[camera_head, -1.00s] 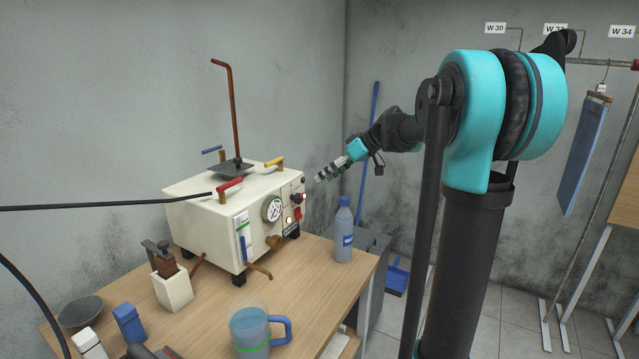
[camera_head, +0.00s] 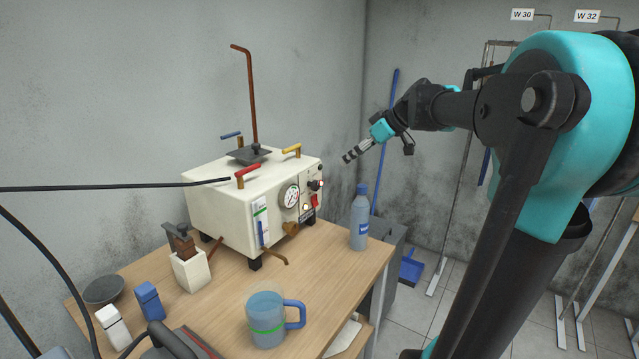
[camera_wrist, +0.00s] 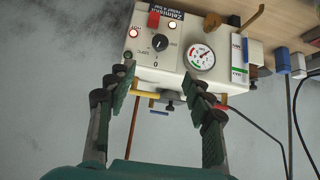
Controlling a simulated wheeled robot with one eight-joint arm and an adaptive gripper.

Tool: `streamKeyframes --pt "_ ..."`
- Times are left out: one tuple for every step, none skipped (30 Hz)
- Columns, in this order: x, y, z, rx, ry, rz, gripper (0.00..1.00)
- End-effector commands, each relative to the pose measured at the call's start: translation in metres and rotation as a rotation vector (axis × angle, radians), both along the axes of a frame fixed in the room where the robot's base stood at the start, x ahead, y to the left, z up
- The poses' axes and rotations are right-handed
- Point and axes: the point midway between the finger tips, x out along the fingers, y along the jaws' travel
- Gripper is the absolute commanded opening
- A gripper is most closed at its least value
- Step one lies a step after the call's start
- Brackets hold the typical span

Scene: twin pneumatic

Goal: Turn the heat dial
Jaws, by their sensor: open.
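The heat dial is a small black knob (camera_wrist: 159,42) on the front panel of the cream steam unit (camera_head: 215,205); the wrist view shows the panel upside down, with marks around the knob. The dial also shows in the head view (camera_head: 316,185), small, near the panel's upper right. My gripper (camera_wrist: 158,84) is open and empty, its two fingers apart with the panel beyond them. In the head view my gripper (camera_head: 347,157) is to the right of the unit and a little above the dial, apart from it.
A pressure gauge (camera_wrist: 201,58) and a red switch (camera_wrist: 153,19) flank the dial. A yellow-handled valve (camera_head: 292,151) and a red-handled valve (camera_head: 248,170) stand on top. A water bottle (camera_head: 359,220) stands at the table's right edge. A blue-handled jug (camera_head: 266,320) is in front.

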Motion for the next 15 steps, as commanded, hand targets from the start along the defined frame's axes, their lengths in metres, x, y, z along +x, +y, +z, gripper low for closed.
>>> streamKeyframes --pt "0.003 0.003 -0.004 0.0 -0.001 0.002 0.52" --pt "0.004 0.006 -0.006 0.0 -0.001 0.002 0.52" --pt "0.007 0.01 -0.011 0.0 -0.001 0.004 0.52" --pt "0.008 0.013 -0.014 0.001 -0.001 0.003 0.52" --pt "0.01 0.016 -0.018 0.001 -0.001 0.003 0.52" --pt "0.013 0.021 -0.023 0.001 0.0 0.004 0.52" --pt "0.016 0.024 -0.027 0.001 0.0 0.005 0.52" --pt "0.018 0.028 -0.032 0.001 -0.001 0.004 0.52" --pt "0.021 0.033 -0.037 0.001 0.0 0.004 0.52" --pt "0.024 0.036 -0.042 0.001 0.0 0.004 0.52" --pt "0.026 0.04 -0.046 0.001 0.0 0.004 0.52" --pt "0.029 0.044 -0.052 0.0 0.001 0.004 0.52" --pt "0.031 0.048 -0.056 0.0 0.001 0.004 0.52" --pt "0.034 0.052 -0.06 0.001 0.0 0.004 0.52" --pt "0.037 0.056 -0.066 0.001 0.0 0.004 0.52"
